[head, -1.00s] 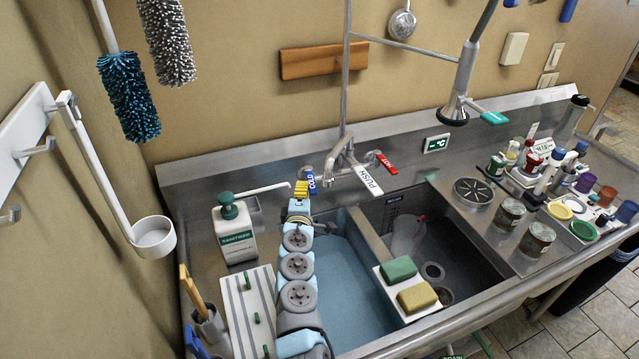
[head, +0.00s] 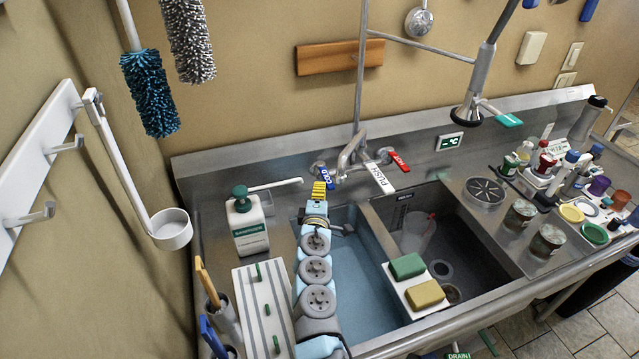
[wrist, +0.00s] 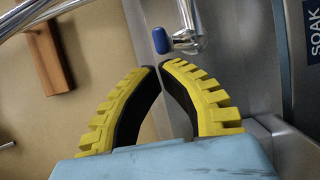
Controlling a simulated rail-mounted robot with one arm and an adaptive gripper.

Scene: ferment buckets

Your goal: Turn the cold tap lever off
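The cold tap lever (head: 326,176) is blue and marked COLD. It sits at the left of the tap body on the back wall of the sink and points downward toward me in the head view. In the wrist view its blue end (wrist: 160,40) is just beyond my fingertips, apart from them. My gripper (head: 319,186) has yellow ribbed fingers with black inner faces and is just below the lever in the head view. In the wrist view the fingertips (wrist: 160,66) come together with nothing between them.
The red hot lever (head: 399,161) and white PUSH lever (head: 381,178) are right of the cold lever. A sanitiser bottle (head: 249,226) stands left of my arm. A wooden strip (head: 339,57) is on the wall above.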

